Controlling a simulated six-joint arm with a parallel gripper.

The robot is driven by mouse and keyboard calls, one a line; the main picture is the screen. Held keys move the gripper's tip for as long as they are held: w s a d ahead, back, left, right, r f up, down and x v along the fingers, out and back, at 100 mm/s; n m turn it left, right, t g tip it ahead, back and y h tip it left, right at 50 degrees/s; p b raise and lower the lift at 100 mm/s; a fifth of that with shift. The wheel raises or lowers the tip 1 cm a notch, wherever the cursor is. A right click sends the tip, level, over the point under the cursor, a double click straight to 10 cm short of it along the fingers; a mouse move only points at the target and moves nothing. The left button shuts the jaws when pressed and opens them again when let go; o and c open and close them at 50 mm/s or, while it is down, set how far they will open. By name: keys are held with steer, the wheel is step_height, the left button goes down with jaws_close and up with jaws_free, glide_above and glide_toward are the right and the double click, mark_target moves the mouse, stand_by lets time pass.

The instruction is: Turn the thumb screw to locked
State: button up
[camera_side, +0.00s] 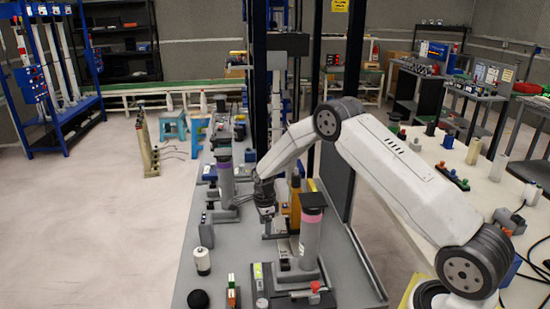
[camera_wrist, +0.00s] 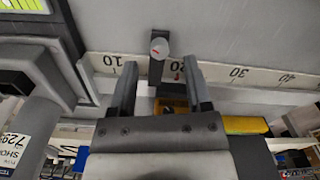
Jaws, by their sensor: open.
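A small round pale grey knob, which looks like the thumb screw (camera_wrist: 160,47), sits on a dark upright slider (camera_wrist: 156,72) in the wrist view. A short red mark shows on its face. The slider crosses a white ruler strip (camera_wrist: 215,72) near the number 20. My gripper (camera_wrist: 161,64) is open, with one finger on each side of the slider and the knob just beyond the fingertips. No contact with the knob shows. In the side view my gripper (camera_side: 268,232) points down over the grey bench (camera_side: 215,265); the knob cannot be made out there.
A grey cylinder with a pink band and dark top (camera_side: 311,225) stands close right of my gripper. A purple-banded cylinder (camera_side: 226,182) stands to its left. A white bottle (camera_side: 202,261) and a black ball (camera_side: 198,299) are near the front. The bench's left front strip is partly clear.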

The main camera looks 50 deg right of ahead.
steer(key=shift+r, duration=2.65)
steer(key=shift+s+a+r+n, duration=0.15)
steer(key=shift+a+r+n, duration=0.2)
steer(key=shift+r+n, duration=0.05)
steer(key=s+a+r+n+t, duration=0.2)
steer(key=s+a+r+n, duration=0.35)
steer(key=s+n, duration=0.3)
steer(key=s+a+r+n+t, duration=0.2)
steer(key=s+a+r+n, duration=0.3)
steer(key=s+a+n, duration=0.4)
steer(key=s+d+f+n+g, duration=0.1)
steer(key=s+n, duration=0.5)
steer(key=shift+s+d+f, duration=0.15)
steer(key=shift+d+f, duration=0.05)
steer(key=shift+d, duration=0.05)
